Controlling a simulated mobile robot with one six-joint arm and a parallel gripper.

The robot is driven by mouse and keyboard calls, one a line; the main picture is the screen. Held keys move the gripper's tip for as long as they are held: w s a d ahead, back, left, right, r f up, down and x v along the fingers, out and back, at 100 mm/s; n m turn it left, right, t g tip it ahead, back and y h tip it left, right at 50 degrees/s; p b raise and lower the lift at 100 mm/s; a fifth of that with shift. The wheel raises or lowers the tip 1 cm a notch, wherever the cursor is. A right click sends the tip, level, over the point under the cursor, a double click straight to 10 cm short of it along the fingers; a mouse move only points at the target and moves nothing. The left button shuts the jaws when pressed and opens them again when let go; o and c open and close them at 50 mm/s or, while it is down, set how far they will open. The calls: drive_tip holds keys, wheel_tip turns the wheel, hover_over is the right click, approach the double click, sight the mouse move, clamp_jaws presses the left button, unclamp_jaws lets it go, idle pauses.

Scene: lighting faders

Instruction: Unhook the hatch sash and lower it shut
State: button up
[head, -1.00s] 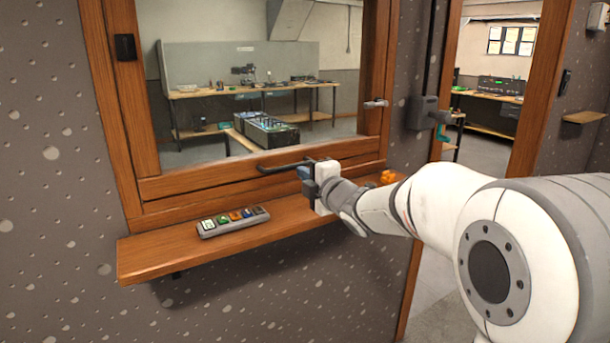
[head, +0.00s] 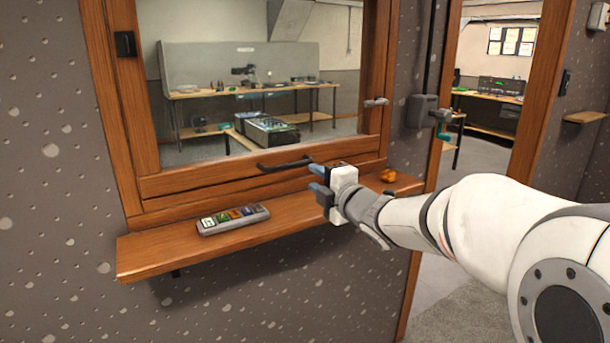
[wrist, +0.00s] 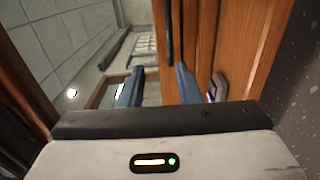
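The hatch sash's wooden bottom rail (head: 215,183) lies low in the frame, close above the shelf. A black bar handle (head: 285,165) sticks out from it. The handle also appears as a dark bar in the wrist view (wrist: 176,30), beyond the fingers. My gripper (head: 316,179) is just right of the handle, its blue fingers apart and empty; the wrist view shows the gap between them (wrist: 158,85). A small metal catch (head: 376,102) sits on the right frame post. I cannot tell whether it touches the sash.
A wooden shelf (head: 150,255) runs below the hatch, bearing a grey button panel (head: 233,219) and a small orange object (head: 388,176). A grey wall box with a teal-handled crank (head: 422,111) is right of the hatch, beside an open doorway.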

drive_tip(key=v, duration=0.2)
drive_tip(key=shift+s+d, duration=0.15)
drive_tip(key=shift+s, duration=0.05)
drive_tip(key=s+d+f+m+g+h+p, duration=0.1)
drive_tip(key=s+d+f+m+g+h, duration=0.1)
drive_tip(key=s+d+f+m+h, duration=0.4)
drive_tip(key=s+d+f+m+g+h+p, duration=0.1)
drive_tip(key=s+d+f+m+g+h, duration=0.2)
drive_tip(key=d+m, duration=0.55)
drive_tip(key=s+f+m+g+p, duration=0.1)
drive_tip(key=s+f+m+g, duration=0.2)
drive_tip(key=s, duration=0.6)
drive_tip(key=s+f+m+g+h+p, duration=0.1)
drive_tip(key=s+f+m+g, duration=0.2)
drive_tip(key=s+m, duration=0.4)
drive_tip(key=s+g, duration=0.1)
drive_tip(key=s, duration=0.2)
drive_tip(key=shift+s+d+f, duration=0.2)
drive_tip(key=shift+f, duration=0.1)
